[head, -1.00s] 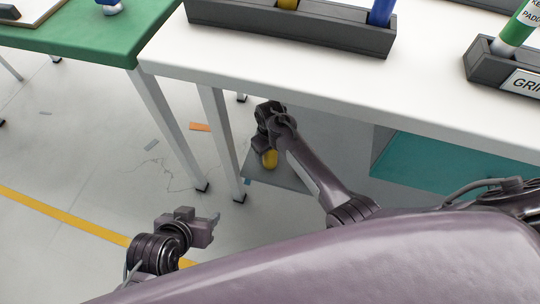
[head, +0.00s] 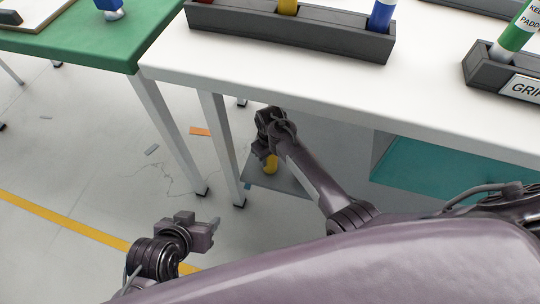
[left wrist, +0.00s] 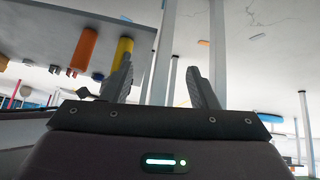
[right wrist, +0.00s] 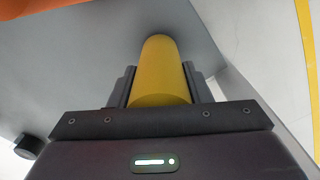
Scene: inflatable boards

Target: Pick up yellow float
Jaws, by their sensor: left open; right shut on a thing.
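The yellow float (right wrist: 160,75) is a smooth yellow cylinder. In the right wrist view it stands between the fingers of my right gripper (right wrist: 160,88), which is shut on it. In the head view the yellow float (head: 271,163) shows below my right gripper (head: 266,150), low beside the white table, over a grey shelf. Whether it touches the shelf is unclear. My left gripper (head: 214,228) is open and empty over the floor at lower left; its spread fingers also show in the left wrist view (left wrist: 160,82). A yellow cylinder (left wrist: 122,55) appears beyond them.
The white table (head: 290,75) overhangs my right arm, with its legs (head: 222,145) just left of the gripper. The grey shelf (head: 290,178) is below. An orange cylinder (left wrist: 85,48) shows in the left wrist view. Open floor (head: 90,165) lies to the left.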

